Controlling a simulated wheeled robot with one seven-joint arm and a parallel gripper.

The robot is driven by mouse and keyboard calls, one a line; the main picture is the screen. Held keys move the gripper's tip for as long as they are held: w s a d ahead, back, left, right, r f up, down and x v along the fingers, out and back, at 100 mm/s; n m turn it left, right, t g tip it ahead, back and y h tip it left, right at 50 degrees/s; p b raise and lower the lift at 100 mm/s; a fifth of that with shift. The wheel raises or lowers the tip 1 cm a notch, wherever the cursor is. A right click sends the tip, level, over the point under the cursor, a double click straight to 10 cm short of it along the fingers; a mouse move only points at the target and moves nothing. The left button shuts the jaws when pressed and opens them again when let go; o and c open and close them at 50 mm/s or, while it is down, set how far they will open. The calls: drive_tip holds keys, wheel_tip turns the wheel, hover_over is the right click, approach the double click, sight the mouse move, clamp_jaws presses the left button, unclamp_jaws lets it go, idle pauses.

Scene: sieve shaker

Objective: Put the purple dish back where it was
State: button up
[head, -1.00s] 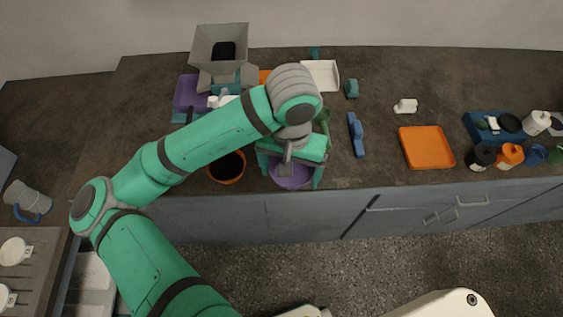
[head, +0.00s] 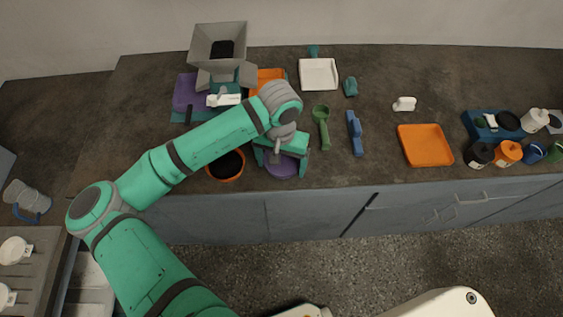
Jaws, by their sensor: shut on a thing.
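The purple dish (head: 282,168) is at the front edge of the counter, between the two teal fingers of my gripper (head: 281,163). My gripper is shut on it, with the fingers on its left and right sides. The gripper body hides the back part of the dish. I cannot tell whether the dish touches the counter or hangs just above it.
A dark-filled orange bowl (head: 225,165) stands close left of my gripper. A green scoop (head: 321,125) and a blue tool (head: 355,132) lie to the right. A grey hopper machine (head: 219,45), an orange tray (head: 425,146) and a white tray (head: 319,75) are around.

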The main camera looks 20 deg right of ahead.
sight(281, 170)
drive_tip(key=shift+f, duration=0.15)
drive_tip(key=o, duration=1)
drive_tip(key=shift+w, duration=0.1)
drive_tip(key=shift+o, duration=0.2)
wheel_tip(281, 170, up, 12)
drive_tip(key=shift+r, duration=0.2)
